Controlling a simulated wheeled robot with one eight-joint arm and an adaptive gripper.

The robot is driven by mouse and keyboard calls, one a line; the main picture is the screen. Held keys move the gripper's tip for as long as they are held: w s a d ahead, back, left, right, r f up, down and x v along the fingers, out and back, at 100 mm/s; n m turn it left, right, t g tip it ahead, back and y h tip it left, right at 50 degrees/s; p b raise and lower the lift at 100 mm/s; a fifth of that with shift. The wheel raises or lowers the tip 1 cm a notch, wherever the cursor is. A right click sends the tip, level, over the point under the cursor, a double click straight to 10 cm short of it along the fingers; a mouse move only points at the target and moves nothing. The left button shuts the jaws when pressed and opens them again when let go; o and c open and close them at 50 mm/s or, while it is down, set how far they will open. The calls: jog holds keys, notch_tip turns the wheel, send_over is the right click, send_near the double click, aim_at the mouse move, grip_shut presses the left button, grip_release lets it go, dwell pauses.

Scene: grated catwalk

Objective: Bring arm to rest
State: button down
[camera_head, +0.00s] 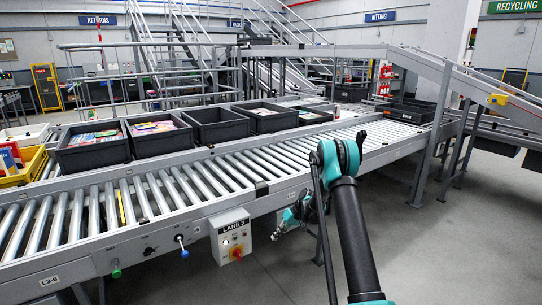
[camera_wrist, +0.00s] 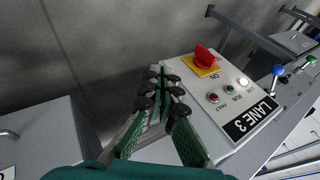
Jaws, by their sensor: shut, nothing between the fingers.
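My gripper (camera_wrist: 160,82) is shut and empty in the wrist view, its green-padded fingers drawn together at the tips. In the head view my gripper (camera_head: 276,234) hangs low, just right of the Lane 3 control box (camera_head: 231,236) and in front of the conveyor's side. My teal and black arm (camera_head: 352,235) reaches forward from the bottom of the head view. The wrist view shows the control box (camera_wrist: 222,98) right of the fingers, with a red rotary switch (camera_wrist: 205,56) on a yellow plate. The fingers appear apart from the switch.
The roller conveyor (camera_head: 200,190) runs across the head view. Black bins, including one with books (camera_head: 92,162) and an empty-looking one (camera_head: 215,136), stand behind it. Green (camera_head: 116,272) and blue (camera_head: 184,253) knobs jut from its side. Open grey floor (camera_head: 470,250) lies to the right.

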jog(key=s+d+r+m+t+h, duration=0.15)
jog(key=s+d+r, duration=0.25)
jog(key=s+r, duration=0.45)
jog(key=s+d+r+m+t+h, duration=0.15)
jog(key=s+d+r, duration=0.25)
jog(key=s+r, duration=0.5)
jog(key=s+d+m+t+h, duration=0.1)
jog(key=s+d, duration=0.3)
jog(key=s, duration=0.8)
jog(key=s+d+r+h, duration=0.1)
jog(key=s+d+h, duration=0.2)
jog(key=s, duration=0.9)
jog(key=shift+d+r+m+t, duration=0.15)
jog(key=shift+d+m+t, duration=0.25)
jog(key=shift+d, duration=0.4)
jog(key=shift+s, duration=0.1)
